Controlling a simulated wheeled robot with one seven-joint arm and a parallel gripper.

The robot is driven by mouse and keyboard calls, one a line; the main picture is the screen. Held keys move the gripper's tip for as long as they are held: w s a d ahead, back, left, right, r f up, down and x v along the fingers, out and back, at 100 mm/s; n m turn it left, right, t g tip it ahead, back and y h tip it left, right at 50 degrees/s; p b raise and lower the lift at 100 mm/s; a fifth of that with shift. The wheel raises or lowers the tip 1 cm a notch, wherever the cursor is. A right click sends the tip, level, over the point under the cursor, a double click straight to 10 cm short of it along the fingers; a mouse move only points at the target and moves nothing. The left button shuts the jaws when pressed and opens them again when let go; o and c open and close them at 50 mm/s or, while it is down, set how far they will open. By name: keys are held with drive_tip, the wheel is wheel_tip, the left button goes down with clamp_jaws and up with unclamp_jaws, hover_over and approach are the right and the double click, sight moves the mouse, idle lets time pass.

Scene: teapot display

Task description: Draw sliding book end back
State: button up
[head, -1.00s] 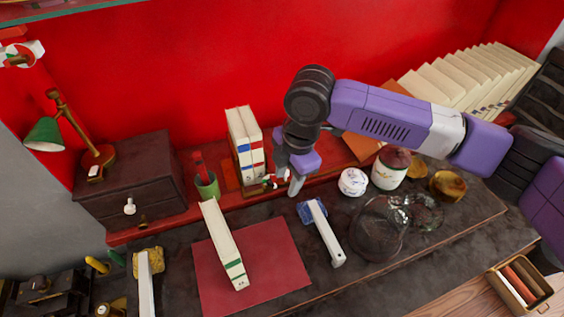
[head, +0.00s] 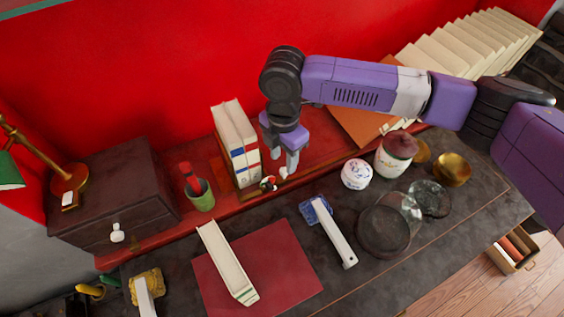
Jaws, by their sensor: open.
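Two white books (head: 236,143) with blue and red bands stand upright on the red ledge (head: 200,224) against the red wall. A reddish-brown end piece (head: 222,160) stands at their left side. A small coloured knob-like piece (head: 268,184) sits at the foot of the books on the right. Any book end on the right side of the books is mostly hidden by my gripper, so I cannot tell its exact position. My gripper (head: 283,168) is open, pointing down, just right of the books and close to the small piece. Nothing shows between its fingers.
A green cup (head: 201,195) stands left of the books, beside a dark drawer box (head: 110,195). A book (head: 227,262) lies on a red mat (head: 285,255) in front.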

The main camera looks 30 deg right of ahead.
sight(283, 170)
drive_tip(key=shift+f+p, duration=0.3)
drive_tip(key=shift+f, duration=1.8)
drive_tip(key=shift+c, duration=0.4)
clamp_jaws()
